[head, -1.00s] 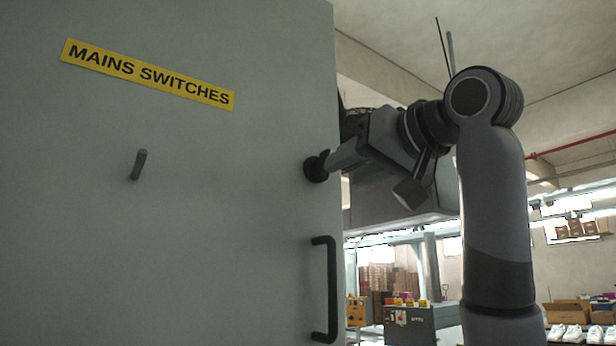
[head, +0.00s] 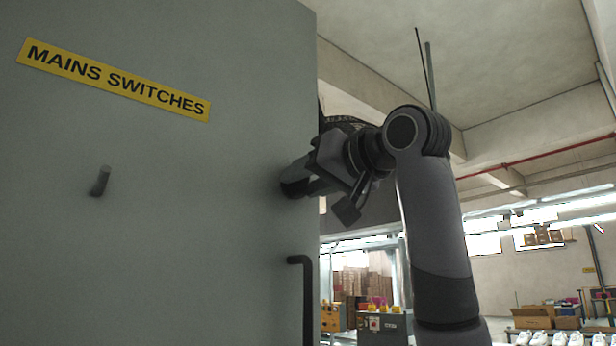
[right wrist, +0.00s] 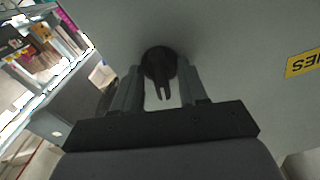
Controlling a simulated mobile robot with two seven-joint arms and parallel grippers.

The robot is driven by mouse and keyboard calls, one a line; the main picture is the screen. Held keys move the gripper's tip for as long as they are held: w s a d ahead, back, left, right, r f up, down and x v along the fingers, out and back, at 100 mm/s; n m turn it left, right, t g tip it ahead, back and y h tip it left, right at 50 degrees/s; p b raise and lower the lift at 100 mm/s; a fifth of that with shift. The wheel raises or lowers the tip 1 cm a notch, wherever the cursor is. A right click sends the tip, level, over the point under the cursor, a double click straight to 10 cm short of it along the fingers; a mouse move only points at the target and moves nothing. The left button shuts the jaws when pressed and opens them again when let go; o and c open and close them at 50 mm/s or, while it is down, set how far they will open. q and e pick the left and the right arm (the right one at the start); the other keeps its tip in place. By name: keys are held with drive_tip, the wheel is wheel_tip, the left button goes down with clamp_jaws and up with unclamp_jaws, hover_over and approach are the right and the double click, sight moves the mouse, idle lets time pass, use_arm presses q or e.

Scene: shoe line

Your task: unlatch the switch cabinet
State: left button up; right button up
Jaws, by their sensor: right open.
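The switch cabinet (head: 200,220) fills the left of the head view as a grey door with a yellow "MAINS SWITCHES" label (head: 113,80). A dark round latch (right wrist: 160,62) with a forked grip sits near the door's right edge; my gripper largely hides it in the head view. My right gripper (right wrist: 160,76) is open, with one finger on each side of the latch. Whether the fingers touch it I cannot tell. In the head view the right gripper (head: 302,178) is up against the door at the latch. My left gripper is not in view.
A black bar handle (head: 306,300) is on the door below the latch, cut off by the frame. A short dark peg (head: 100,181) sticks out farther left. Right of the cabinet are a distant machine (head: 385,326), stacked boxes (head: 355,283) and white shoes (head: 540,338).

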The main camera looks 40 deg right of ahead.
drive_tip(key=c, duration=0.7)
drive_tip(key=shift+c, duration=0.2)
drive_tip(key=shift+m, duration=0.3)
drive_tip(key=m+b, duration=0.1)
drive_tip(key=m, duration=0.2)
drive_tip(key=shift+m, duration=0.4)
drive_tip(key=m+b, duration=0.1)
drive_tip(key=m, duration=0.2)
drive_tip(key=shift+m, duration=0.3)
drive_tip(key=m, duration=0.2)
drive_tip(key=shift+a+m, duration=0.1)
drive_tip(key=shift+m, duration=0.3)
drive_tip(key=shift+r+m+b, duration=0.1)
drive_tip(key=shift+m+b, duration=0.35)
drive_tip(key=shift+m, duration=1.55)
